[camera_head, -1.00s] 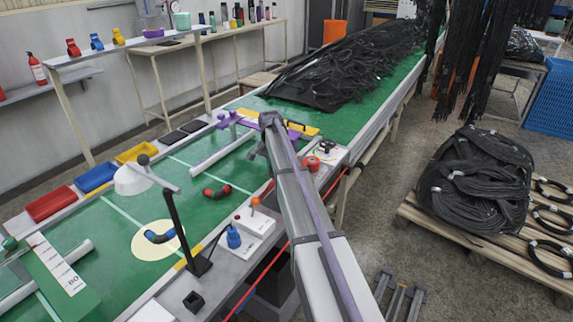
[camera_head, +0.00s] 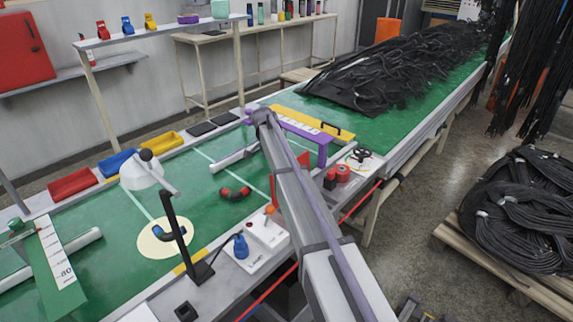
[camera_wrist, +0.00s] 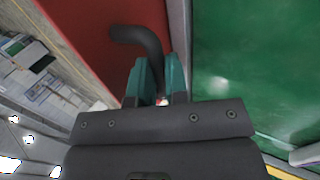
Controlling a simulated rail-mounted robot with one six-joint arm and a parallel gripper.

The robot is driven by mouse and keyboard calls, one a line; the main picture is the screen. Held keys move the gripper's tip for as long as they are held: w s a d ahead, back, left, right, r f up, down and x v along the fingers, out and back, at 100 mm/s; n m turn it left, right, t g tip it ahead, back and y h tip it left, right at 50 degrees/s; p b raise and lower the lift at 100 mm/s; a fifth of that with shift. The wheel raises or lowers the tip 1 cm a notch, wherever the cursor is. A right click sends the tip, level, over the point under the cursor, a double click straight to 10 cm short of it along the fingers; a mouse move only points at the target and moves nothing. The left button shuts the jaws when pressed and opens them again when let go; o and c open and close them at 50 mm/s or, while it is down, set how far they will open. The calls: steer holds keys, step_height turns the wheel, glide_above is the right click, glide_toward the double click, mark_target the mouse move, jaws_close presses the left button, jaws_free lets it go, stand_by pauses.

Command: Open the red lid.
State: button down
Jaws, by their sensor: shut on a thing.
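The red lid (camera_wrist: 95,35) fills the upper left of the wrist view and bears a dark curved handle (camera_wrist: 138,38). My gripper (camera_wrist: 160,90) has its teal fingers closed around the lower part of this handle. In the head view, a red panel (camera_head: 304,159), which looks like the lid, shows beside my arm and stands tilted up from the green table. My arm hides most of it there, and also hides my gripper. The lid's hinge and what lies under it cannot be made out.
A purple arch (camera_head: 321,150) and a yellow board (camera_head: 300,118) stand just behind. Red round parts (camera_head: 342,173) lie to the right. A red-and-black curved piece (camera_head: 235,193), a white lamp-like dome (camera_head: 140,175) and a black post (camera_head: 176,230) are to the left.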

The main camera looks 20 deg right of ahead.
steer(key=shift+d, duration=0.1)
steer(key=c, duration=1.1)
jaws_free()
steer(key=p+v, duration=0.9)
steer(key=v, duration=0.1)
steer(key=shift+w+r+p, duration=0.2)
steer(key=shift+r+p, duration=0.1)
steer(key=shift+r, duration=0.05)
